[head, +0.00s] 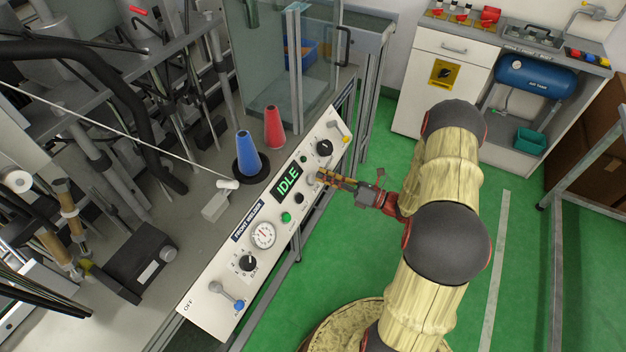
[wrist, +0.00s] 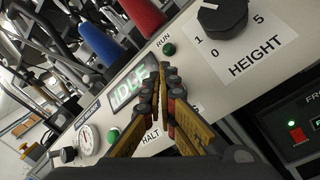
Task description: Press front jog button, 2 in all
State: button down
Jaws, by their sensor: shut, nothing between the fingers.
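The white sloped control panel (head: 213,302) carries a display (head: 288,181) reading IDLE in green. A green button (head: 286,217) sits below the display, near the round gauge; it also shows in the wrist view (wrist: 112,135). Its small label is not readable, so I cannot tell if it is the front jog button. My gripper (head: 318,175) is shut and empty, its tips over the panel just right of the display. In the wrist view the fingertips (wrist: 163,70) lie beside the display, hiding part of the panel near the HALT label. Contact with the panel cannot be told.
A dark green RUN button (wrist: 168,48) and the HEIGHT knob (wrist: 222,17) are on the panel's upper end. A gauge (head: 263,235), another knob (head: 247,263) and a lever (head: 226,295) are lower down. Blue (head: 248,155) and red (head: 275,128) cones stand behind.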

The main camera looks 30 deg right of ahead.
jog(key=shift+w, duration=0.1)
dwell(0.5)
jog(key=shift+w+a+f, duration=0.2)
jog(key=shift+f, duration=0.05)
jog(key=shift+w+a+f, duration=0.2)
jog(key=shift+w+f, duration=0.05)
jog(key=shift+f, duration=0.05)
dwell(0.8)
dwell(0.4)
jog(key=shift+s+d+r+p, duration=0.35)
jog(key=shift+s+r+p, duration=0.2)
jog(key=shift+p, duration=0.1)
jog(key=shift+r, duration=0.1)
jog(key=s+d+r+p, duration=0.2)
jog(key=s+r+p, duration=0.1)
jog(key=shift+d, duration=0.15)
dwell(1.0)
